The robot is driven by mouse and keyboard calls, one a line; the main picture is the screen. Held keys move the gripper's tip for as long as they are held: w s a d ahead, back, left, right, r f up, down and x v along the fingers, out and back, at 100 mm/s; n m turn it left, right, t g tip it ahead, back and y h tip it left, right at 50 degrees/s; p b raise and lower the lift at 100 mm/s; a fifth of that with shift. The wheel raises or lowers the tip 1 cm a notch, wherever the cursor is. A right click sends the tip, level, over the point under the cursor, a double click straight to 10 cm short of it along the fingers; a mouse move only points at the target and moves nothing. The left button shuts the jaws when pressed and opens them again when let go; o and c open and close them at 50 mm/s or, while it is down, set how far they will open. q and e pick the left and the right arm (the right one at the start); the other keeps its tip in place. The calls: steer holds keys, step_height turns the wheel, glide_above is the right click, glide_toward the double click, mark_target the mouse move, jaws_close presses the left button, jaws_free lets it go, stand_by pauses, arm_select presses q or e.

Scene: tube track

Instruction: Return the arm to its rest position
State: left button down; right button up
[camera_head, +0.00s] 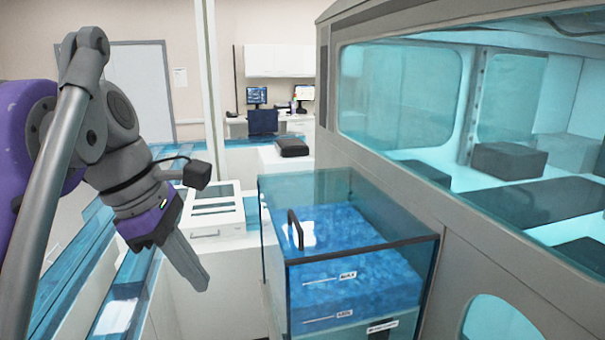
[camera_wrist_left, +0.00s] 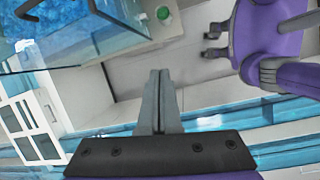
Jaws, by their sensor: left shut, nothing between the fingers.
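My left arm comes in from the left in the head view. My left gripper (camera_head: 201,282) hangs at the left, pointing down and to the right, with its fingers together and empty. It is apart from the glass tank, to the left of it. In the left wrist view the fingers of the left gripper (camera_wrist_left: 159,75) are pressed together with nothing between them, above the pale floor. My right gripper does not show in either view.
An open glass tank (camera_head: 345,275) of blue liquid with a black handle stands right of the gripper. A large grey machine (camera_head: 460,240) with windows fills the right. A white framed box (camera_head: 215,222) sits behind.

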arm_select(q)
step_height(320, 180, down, 15)
steer(key=w+a+m+t+y, duration=0.2)
steer(key=w+m, duration=0.1)
steer(key=m, duration=0.5)
steer(key=s+f+m+t, duration=0.1)
steer(key=s+f+m, duration=0.3)
steer(key=f, duration=0.7)
steer(key=s+a+f+m+t+y, duration=0.1)
steer(key=s+f+m, duration=0.3)
steer(key=f, duration=0.8)
steer(key=shift+s+m+t+y, duration=0.2)
steer(key=shift+m+t+y, duration=0.1)
steer(key=shift+m, duration=0.9)
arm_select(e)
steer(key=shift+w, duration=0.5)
arm_select(q)
steer(key=shift+a+f, duration=0.1)
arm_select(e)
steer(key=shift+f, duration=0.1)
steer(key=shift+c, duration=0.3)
